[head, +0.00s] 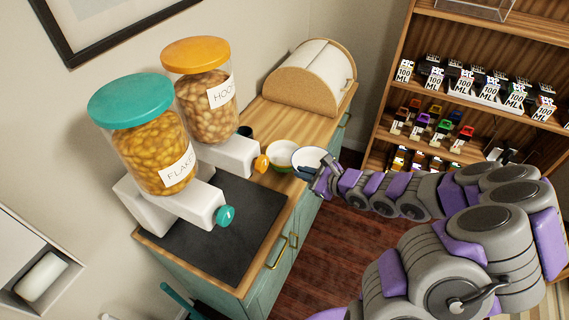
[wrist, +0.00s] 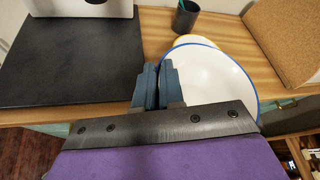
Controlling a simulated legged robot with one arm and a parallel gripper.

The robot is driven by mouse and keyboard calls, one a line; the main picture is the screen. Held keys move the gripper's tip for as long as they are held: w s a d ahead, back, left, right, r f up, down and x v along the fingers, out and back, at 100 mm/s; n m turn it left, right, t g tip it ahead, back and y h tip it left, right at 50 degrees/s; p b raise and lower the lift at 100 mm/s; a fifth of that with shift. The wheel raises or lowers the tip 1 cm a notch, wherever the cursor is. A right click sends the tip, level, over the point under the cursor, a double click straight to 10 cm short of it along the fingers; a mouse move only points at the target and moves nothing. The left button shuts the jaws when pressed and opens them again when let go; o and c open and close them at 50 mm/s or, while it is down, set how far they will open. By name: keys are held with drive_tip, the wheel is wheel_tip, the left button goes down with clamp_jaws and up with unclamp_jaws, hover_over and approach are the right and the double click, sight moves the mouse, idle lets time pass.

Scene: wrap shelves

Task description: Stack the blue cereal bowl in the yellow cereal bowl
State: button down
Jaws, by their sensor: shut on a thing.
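The blue cereal bowl (head: 309,158), white inside with a blue rim, is at the counter's right edge in the head view. In the wrist view, the blue bowl (wrist: 218,82) fills the middle right. My gripper (head: 321,182) is shut on its near rim; its fingers (wrist: 158,85) are at the bowl's left side in the wrist view. The yellow cereal bowl (head: 281,153) is just left of the blue one. In the wrist view only a strip of the yellow bowl's rim (wrist: 198,39) shows behind the blue bowl. I cannot tell whether the bowls touch.
Two cereal dispensers, one teal-lidded (head: 145,135) and one orange-lidded (head: 203,90), stand left on the counter. A dark mat (head: 225,240) lies in front. A dark cup (wrist: 186,17) is behind the bowls. A bread box (head: 310,78) stands at the back. Shelves (head: 465,100) are at right.

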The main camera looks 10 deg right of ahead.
sight(296, 161)
drive_tip(key=w+a+f, duration=0.1)
drive_tip(key=w+a, duration=0.1)
drive_tip(key=w, duration=0.2)
drive_tip(key=w+a+b, duration=0.1)
drive_tip(key=w+a, duration=0.1)
drive_tip(key=w, duration=0.3)
drive_tip(key=w+a+f+b, duration=0.1)
drive_tip(key=w+a, duration=0.1)
drive_tip(key=w, duration=0.3)
drive_tip(key=shift+a+f, duration=0.25)
drive_tip(key=shift+f, duration=0.05)
wheel_tip(296, 161, down, 4)
drive_tip(key=shift+s+d+r+b, duration=0.1)
drive_tip(key=shift+r+b, duration=0.05)
drive_tip(key=shift+b, duration=0.55)
drive_tip(key=c, duration=1.2)
unclamp_jaws()
drive_tip(key=shift+r, duration=0.1)
drive_tip(key=shift+c, duration=0.2)
drive_tip(key=p+v, duration=0.2)
drive_tip(key=v, duration=1)
